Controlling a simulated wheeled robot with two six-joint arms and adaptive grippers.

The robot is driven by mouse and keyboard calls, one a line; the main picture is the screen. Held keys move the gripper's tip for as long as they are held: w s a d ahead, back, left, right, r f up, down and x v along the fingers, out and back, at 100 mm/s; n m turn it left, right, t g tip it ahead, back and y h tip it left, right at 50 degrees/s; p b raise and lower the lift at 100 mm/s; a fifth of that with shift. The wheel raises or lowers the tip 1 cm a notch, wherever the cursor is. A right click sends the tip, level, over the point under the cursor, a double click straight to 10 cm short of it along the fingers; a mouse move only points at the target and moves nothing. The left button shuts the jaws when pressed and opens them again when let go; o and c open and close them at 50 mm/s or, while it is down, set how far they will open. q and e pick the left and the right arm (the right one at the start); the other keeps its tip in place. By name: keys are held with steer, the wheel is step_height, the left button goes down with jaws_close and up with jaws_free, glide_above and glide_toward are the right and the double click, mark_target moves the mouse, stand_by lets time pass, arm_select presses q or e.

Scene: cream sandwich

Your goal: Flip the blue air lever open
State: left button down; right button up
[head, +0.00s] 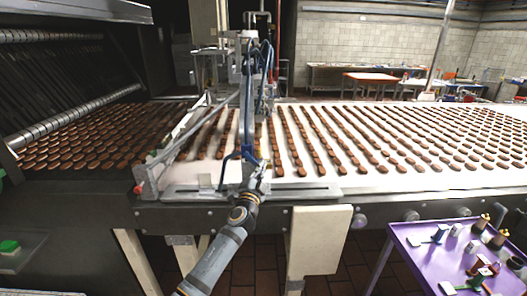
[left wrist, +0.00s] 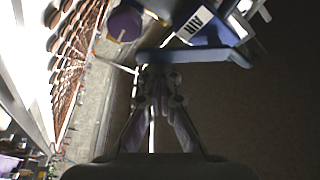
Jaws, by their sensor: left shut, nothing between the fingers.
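In the left wrist view the lever is a blue bar (left wrist: 195,53) running across the picture, beside a blue part with a white "AIR" label (left wrist: 190,28). My left gripper (head: 262,166) reaches up to the conveyor's near edge. Its fingers (left wrist: 157,72) are shut and empty, with the tips close to the bar's left end. I cannot tell whether they touch it. My right gripper is not in view.
The white conveyor belt (head: 288,184) carries many rows of brown biscuits. A metal frame with hoses (head: 247,90) stands over it. A purple table (head: 408,252) with small tools and parts is at the lower right.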

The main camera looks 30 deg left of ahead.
arm_select(q)
steer(key=a+m+p, duration=0.1)
steer(key=m+p, duration=0.1)
steer(key=s+a+f+m+g+h+p, duration=0.1)
steer(key=m+p, duration=0.1)
steer(key=f+m+p, duration=0.1)
steer(key=m+p, duration=0.1)
steer(key=shift+s+a+m+g+h, duration=0.3)
steer(key=shift+s+a+m+h, duration=0.05)
steer(key=shift+a+m+h, duration=0.05)
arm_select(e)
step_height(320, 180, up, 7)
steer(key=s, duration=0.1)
arm_select(q)
steer(key=shift+a+f, duration=0.1)
